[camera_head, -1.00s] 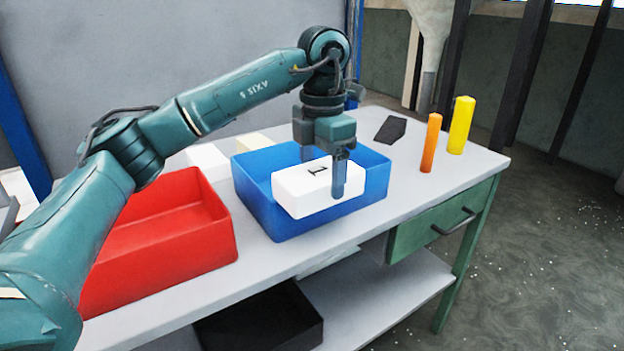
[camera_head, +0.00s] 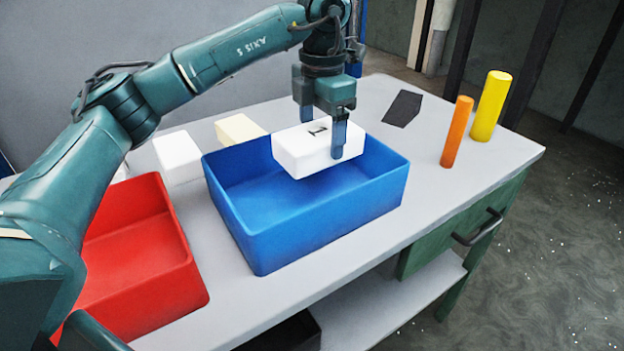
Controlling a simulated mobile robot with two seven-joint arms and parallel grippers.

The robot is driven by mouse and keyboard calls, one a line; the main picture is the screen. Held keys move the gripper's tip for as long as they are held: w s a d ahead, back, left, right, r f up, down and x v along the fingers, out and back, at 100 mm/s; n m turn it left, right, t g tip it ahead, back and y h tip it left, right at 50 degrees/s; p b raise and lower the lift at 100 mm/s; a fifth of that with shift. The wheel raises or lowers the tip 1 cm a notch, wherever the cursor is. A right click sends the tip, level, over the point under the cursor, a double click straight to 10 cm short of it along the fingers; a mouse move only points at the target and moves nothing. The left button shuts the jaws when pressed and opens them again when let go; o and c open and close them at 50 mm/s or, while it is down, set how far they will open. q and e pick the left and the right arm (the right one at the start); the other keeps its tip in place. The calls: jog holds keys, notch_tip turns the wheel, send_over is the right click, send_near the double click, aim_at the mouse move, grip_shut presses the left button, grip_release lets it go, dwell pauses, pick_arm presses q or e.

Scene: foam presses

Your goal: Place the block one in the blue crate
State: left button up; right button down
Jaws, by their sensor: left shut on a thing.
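The block one (camera_head: 302,155) is a white block with a black "1" on its top. My left gripper (camera_head: 322,137) is shut on it, with one finger on its near right side; the other finger is mostly hidden behind the block. The blue crate (camera_head: 330,228) is an open box on the table. The block appears above the back part of the crate, and the crate's floor shows in front of and below it. My right gripper is not in view.
A red crate (camera_head: 180,285) stands left of the blue one. A white block (camera_head: 178,158) and a cream block (camera_head: 240,129) lie behind. An orange post (camera_head: 457,132), a yellow post (camera_head: 490,106) and a dark flat piece (camera_head: 403,108) are at the right. The table's front right is bare.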

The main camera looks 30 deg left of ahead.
aim_at(321, 131)
pick_arm(q)
notch_tip(321, 131, down, 8)
jog(key=shift+f, duration=0.15)
dwell(0.3)
jog(key=shift+f, duration=0.1)
jog(key=o, duration=1)
jog(key=shift+c, duration=0.2)
notch_tip(321, 131, up, 12)
jog(key=shift+r, duration=0.15)
jog(key=shift+s, duration=0.1)
